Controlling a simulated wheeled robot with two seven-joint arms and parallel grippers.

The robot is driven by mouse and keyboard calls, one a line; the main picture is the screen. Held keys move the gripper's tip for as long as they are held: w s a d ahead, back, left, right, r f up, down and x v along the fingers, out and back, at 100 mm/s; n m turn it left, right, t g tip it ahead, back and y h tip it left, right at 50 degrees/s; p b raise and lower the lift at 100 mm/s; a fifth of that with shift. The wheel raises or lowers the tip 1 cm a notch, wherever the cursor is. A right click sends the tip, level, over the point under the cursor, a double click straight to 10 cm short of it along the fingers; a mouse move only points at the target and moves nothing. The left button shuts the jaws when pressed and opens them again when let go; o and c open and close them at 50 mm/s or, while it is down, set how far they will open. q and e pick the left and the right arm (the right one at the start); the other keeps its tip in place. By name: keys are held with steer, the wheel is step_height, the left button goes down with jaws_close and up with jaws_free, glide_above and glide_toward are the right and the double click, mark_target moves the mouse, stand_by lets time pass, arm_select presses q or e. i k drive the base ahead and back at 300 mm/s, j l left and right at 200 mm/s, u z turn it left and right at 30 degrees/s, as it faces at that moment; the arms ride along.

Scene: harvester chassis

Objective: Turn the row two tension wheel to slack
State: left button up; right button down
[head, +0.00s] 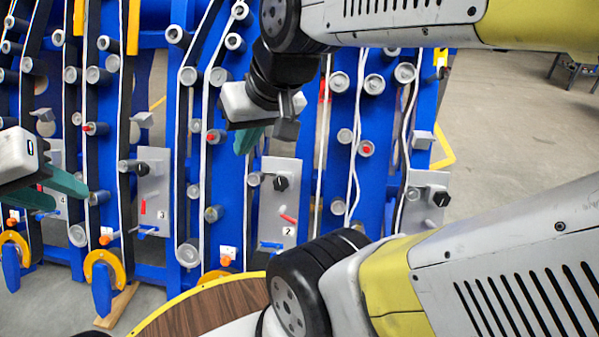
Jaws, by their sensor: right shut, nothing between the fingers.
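The row two panel (268,236) is a grey plate marked 2, at centre on a blue frame. It bears a black knob (281,183) and a red lever (289,218); a blue handle shows low on it. I cannot tell which part is the tension wheel or read its setting. An orange knob (226,261) is left of the plate. My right gripper (241,150) is shut and empty, pointing down, above and left of the plate in the picture, apparently apart from it. My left gripper (72,198) is at the left edge, its green fingers apparently apart and empty.
Similar plates stand left, marked 3 (157,211), and right (411,221). Belts and rollers run up the blue frame. A yellow ring (118,264) is low left. A round wooden top (205,316) is in front. Open floor (520,120) lies right.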

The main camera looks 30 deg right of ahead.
mark_target(281, 183)
steer(key=z, duration=0.9)
steer(key=j+z, duration=0.3)
steer(key=j, duration=0.3)
steer(key=k, duration=0.05)
